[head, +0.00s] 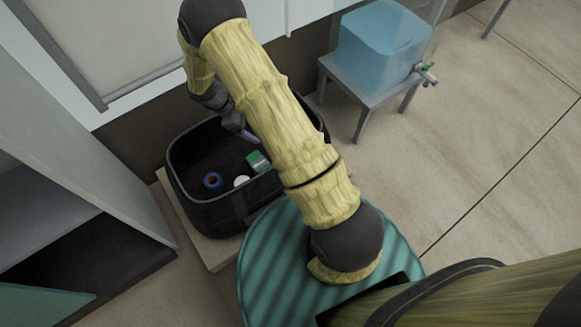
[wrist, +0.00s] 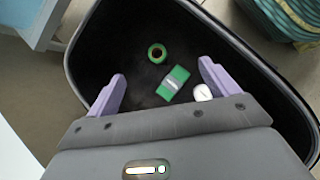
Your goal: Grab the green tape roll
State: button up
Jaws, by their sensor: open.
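The green tape roll (wrist: 157,53) lies on the dark floor of a black bag (wrist: 82,83) in the wrist view. It is a green ring with a dark hole. My gripper (wrist: 163,70) is open, its two purple fingers spread wide with nothing between them. The roll shows just beyond the fingertips, between their lines, apart from both. In the head view my gripper (head: 240,130) shows partly, over the bag (head: 190,205). I do not see the green roll there; my arm covers that part of the bag.
A green and white box (wrist: 173,84) and a white round thing (wrist: 202,92) lie near the roll. A shelf unit (head: 80,150) stands left; a blue tank (head: 380,45) on a stand is behind right.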

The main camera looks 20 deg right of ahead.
notch_tip(320, 180, down, 20)
jog(key=w+n+h+b, duration=0.2)
jog(key=n+b, duration=0.1)
jog(key=b, duration=0.6)
jog(key=shift+a+r+n+t+h, duration=0.2)
jog(key=shift+n+t+h, duration=0.1)
jog(key=shift+h, duration=0.1)
jog(key=shift+w+f, duration=0.1)
jog(key=b+x, duration=0.6)
jog(key=x, duration=0.5)
jog(key=shift+d+f, duration=0.25)
jog(key=shift+f, duration=0.05)
jog(key=shift+d, duration=0.2)
jog(key=b+x, duration=0.4)
jog(key=shift+w+d+f, duration=0.1)
jog(key=shift+f, duration=0.05)
jog(key=shift+d+f+b, duration=0.25)
jog(key=shift+d+b, duration=0.1)
jog(key=shift+d, duration=0.05)
jog(key=shift+r, duration=0.1)
